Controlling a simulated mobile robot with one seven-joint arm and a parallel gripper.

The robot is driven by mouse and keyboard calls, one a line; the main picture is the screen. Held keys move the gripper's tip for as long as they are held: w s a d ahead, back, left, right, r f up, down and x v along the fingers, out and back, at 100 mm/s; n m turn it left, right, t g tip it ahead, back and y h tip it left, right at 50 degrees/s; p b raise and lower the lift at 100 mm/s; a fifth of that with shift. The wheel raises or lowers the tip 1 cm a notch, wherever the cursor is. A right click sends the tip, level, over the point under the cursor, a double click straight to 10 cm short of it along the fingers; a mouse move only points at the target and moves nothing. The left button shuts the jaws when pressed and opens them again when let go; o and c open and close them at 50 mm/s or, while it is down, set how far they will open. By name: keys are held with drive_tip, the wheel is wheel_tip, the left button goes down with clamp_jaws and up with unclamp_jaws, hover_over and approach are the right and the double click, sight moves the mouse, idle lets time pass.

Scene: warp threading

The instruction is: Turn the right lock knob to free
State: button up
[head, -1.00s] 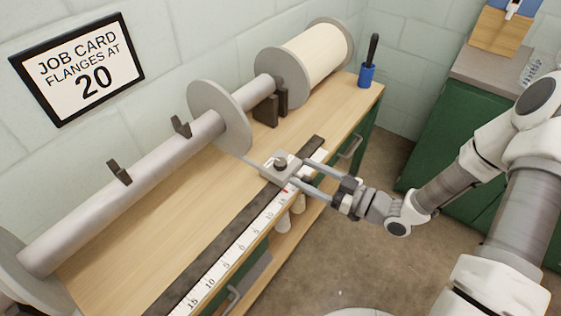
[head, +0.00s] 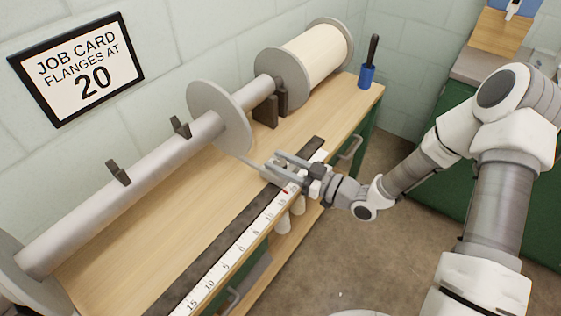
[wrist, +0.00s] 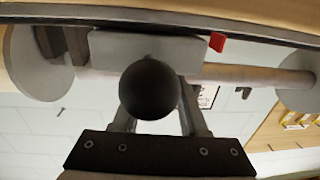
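The right lock knob shows in the wrist view as a dark round ball (wrist: 150,88), in front of a grey block (wrist: 140,47). In the head view the block (head: 270,178) sits by the scale at the bench's front, and my gripper hides most of the knob. My gripper (head: 272,160) is open, its two fingers spread with a gap between them, over the block. In the wrist view the ball covers part of the fingers, so contact cannot be told.
A white scale (head: 235,245) with a red mark runs along the bench front. The roller (head: 130,190) with its grey flange (head: 220,118) lies behind. A cream spool (head: 318,55) and a blue holder (head: 367,76) are at the far end. A job card (head: 80,68) reads flanges at 20.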

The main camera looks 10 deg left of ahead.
clamp_jaws()
drive_tip(key=shift+n+g+b, duration=0.3)
drive_tip(key=shift+n+g, duration=0.4)
drive_tip(key=shift+g, duration=0.2)
drive_tip(key=shift+g+y, duration=0.3)
drive_tip(key=o, duration=0.6)
unclamp_jaws()
drive_tip(key=shift+c, duration=0.2)
drive_tip(key=shift+d, duration=0.1)
drive_tip(key=s+d+p, duration=0.1)
drive_tip(key=s+d, duration=0.2)
drive_tip(key=d, duration=1.4)
